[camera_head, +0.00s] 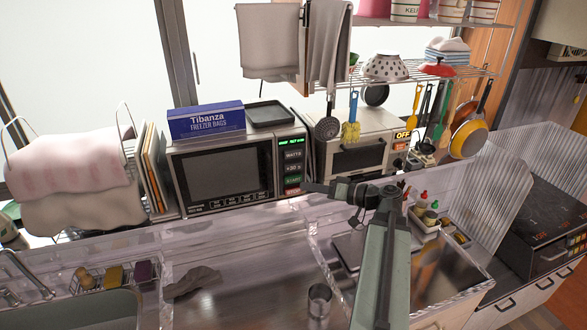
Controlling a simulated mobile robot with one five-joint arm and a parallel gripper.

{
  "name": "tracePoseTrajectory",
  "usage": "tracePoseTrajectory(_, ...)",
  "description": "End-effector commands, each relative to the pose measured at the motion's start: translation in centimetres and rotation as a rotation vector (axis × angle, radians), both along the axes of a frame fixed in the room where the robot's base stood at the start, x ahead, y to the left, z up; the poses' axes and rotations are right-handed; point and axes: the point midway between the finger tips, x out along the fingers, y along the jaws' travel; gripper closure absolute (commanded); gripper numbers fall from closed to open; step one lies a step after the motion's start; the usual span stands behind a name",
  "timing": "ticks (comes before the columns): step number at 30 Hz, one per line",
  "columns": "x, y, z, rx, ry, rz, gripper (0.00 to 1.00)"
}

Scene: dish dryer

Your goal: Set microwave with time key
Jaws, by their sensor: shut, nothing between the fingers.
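The microwave (184,206) stands on the counter left of centre, door closed, with a dark window. Its control panel (291,161) is on the right side of its front, with a small green display on top. Below the display are stacked keys: a watts key (292,155), a +30 s key (292,168), a green start key (292,180) and a red key (292,191) at the bottom. My gripper (306,187) is shut and empty, pointing left. Its tip appears just right of the lower keys; I cannot tell whether it touches the panel.
A blue freezer-bag box (206,121) and a dark tray (270,114) lie on the microwave. A toaster oven (355,150) stands right of it. A clear, low wall (240,228) runs in front. A metal cup (319,301) stands below in the foreground.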

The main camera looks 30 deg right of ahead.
Motion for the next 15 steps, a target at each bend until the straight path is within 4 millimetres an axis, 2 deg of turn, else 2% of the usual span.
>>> tracePoseTrajectory(12, 5.9, -1.5, 0.0, 0.0, 0.001, 0.004, 1.0)
tracePoseTrajectory(15, 6.9, -1.7, 0.0, 0.0, 0.001, 0.004, 1.0)
